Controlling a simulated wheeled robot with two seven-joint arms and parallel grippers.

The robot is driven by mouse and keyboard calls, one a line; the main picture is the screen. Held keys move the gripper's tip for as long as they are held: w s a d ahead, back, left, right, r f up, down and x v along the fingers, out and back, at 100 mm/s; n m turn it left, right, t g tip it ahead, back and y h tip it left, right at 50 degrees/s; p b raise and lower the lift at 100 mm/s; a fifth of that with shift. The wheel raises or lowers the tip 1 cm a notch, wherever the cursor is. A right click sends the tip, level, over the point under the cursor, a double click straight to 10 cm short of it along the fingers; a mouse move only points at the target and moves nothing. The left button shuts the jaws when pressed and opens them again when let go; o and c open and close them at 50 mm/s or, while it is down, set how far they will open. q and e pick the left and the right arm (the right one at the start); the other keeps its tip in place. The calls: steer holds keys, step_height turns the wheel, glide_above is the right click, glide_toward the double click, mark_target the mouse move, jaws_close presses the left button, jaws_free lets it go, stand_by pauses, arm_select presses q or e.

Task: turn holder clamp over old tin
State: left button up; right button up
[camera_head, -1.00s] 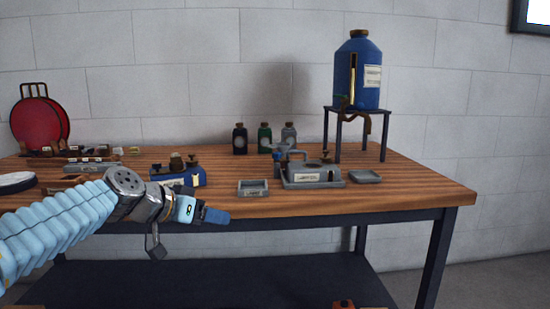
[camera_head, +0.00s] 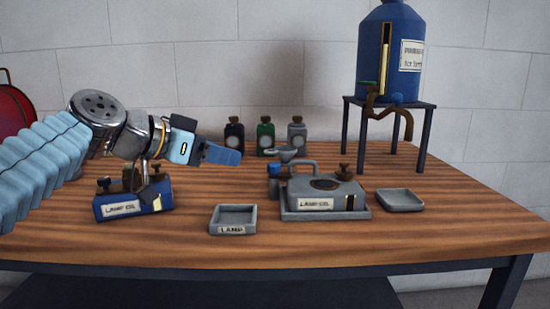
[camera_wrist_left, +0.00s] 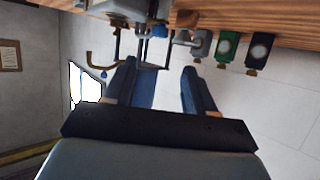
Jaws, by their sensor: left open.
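A grey tin labelled "LAMP OIL" (camera_head: 312,204) sits on a flat grey base, with a handle and a dark round top. A brass knob (camera_head: 345,172) stands at its right rear, possibly the holder clamp. A blue tin labelled "LAMP OIL" (camera_head: 122,209) stands at the left with brass knobs. I cannot tell for sure which tin is the old one. My left gripper (camera_head: 226,156) is above the table between the two tins, touching neither. In the left wrist view its fingers (camera_wrist_left: 160,76) are apart with nothing between them. My right gripper is not in view.
A small grey tray labelled "LAMP" (camera_head: 232,218) lies in front, and an empty grey dish (camera_head: 400,200) at the right. Several bottles (camera_head: 265,136) stand behind. A blue tank (camera_head: 388,55) on a dark stand (camera_head: 425,130) is at the back right. The front table edge is clear.

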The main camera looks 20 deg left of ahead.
mark_target(272, 165)
arm_select(q)
steer(key=p+x, duration=0.3)
steer(key=x, duration=1)
steer(key=shift+p, duration=0.4)
steer(key=shift+w+d+f, duration=0.15)
steer(key=shift+w, duration=0.1)
jaws_close()
steer(key=shift+d+n+y, duration=0.1)
steer(key=shift+n+y, duration=0.2)
steer(key=shift+y, duration=0.1)
steer(key=shift+t, duration=0.3)
jaws_free()
